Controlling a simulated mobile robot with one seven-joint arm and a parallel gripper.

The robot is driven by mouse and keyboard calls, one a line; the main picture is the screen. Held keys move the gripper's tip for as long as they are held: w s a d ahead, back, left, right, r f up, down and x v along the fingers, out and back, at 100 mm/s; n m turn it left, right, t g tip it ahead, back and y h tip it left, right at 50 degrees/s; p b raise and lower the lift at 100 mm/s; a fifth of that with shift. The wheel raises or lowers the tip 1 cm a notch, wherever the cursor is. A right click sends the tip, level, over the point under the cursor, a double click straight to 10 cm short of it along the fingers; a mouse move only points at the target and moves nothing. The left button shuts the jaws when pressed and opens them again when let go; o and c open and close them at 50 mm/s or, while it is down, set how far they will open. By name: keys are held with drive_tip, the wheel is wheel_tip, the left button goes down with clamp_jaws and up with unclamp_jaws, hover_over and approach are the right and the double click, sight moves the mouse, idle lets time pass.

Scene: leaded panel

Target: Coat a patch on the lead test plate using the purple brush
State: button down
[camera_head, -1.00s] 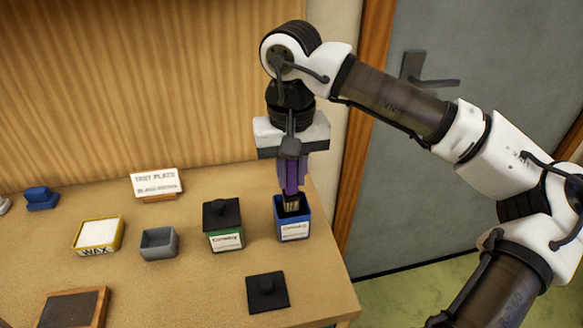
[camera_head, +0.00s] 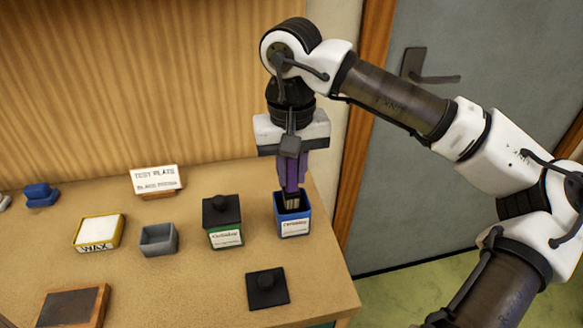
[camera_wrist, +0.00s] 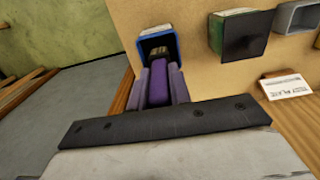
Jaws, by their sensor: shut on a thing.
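My gripper (camera_head: 291,178) is shut on the purple brush (camera_wrist: 158,84), which points down over the blue pot (camera_head: 294,223). The brush's ferrule (camera_head: 291,200) is at the pot's open mouth; its bristles are hidden inside. In the wrist view the purple handle lies between the two fingers, with the blue pot (camera_wrist: 142,43) beyond. The lead test plate is a dark grey slab (camera_head: 70,308) in a wooden frame at the lower left of the bench, cut off by the picture edge. A "TEST PLATE" sign (camera_head: 156,180) stands at the back.
A green pot with a black lid (camera_head: 223,222) stands left of the blue pot. A loose black lid (camera_head: 267,288) lies in front. A grey open box (camera_head: 158,240), a yellow wax box (camera_head: 98,233) and a blue block (camera_head: 41,196) are farther left. The bench (camera_head: 190,290) is clear between plate and lid.

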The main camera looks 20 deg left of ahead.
drive_tip(key=shift+f+b, duration=0.45)
idle(1.4)
drive_tip(key=shift+r+p, duration=2.4)
drive_tip(key=shift+r, duration=1.2)
